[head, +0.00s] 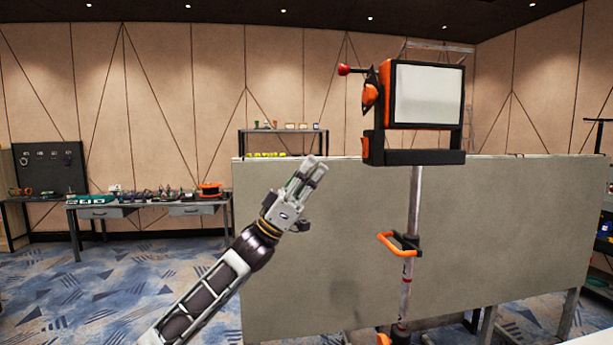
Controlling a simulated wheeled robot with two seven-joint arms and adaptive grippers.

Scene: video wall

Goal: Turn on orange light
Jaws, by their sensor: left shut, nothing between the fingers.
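The orange light (428,95) stands upright right of centre. It has a black and orange housing with a pale rectangular front panel, on a grey pole with an orange handle (396,243). A red knob (344,70) sticks out on the left side of its head. The panel looks plain white; I cannot tell from it whether the lamp is lit. My left gripper (313,166) is shut and empty, raised to the left of the lamp head and lower than the red knob, apart from both in the picture. My right gripper is not in view.
A large grey panel (300,265) stands behind the lamp and my left arm. A workbench (150,200) with tools and an orange reel stands at the left, beside a dark pegboard (50,167). A shelf (283,131) stands behind the panel. Patterned carpet is open at the lower left.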

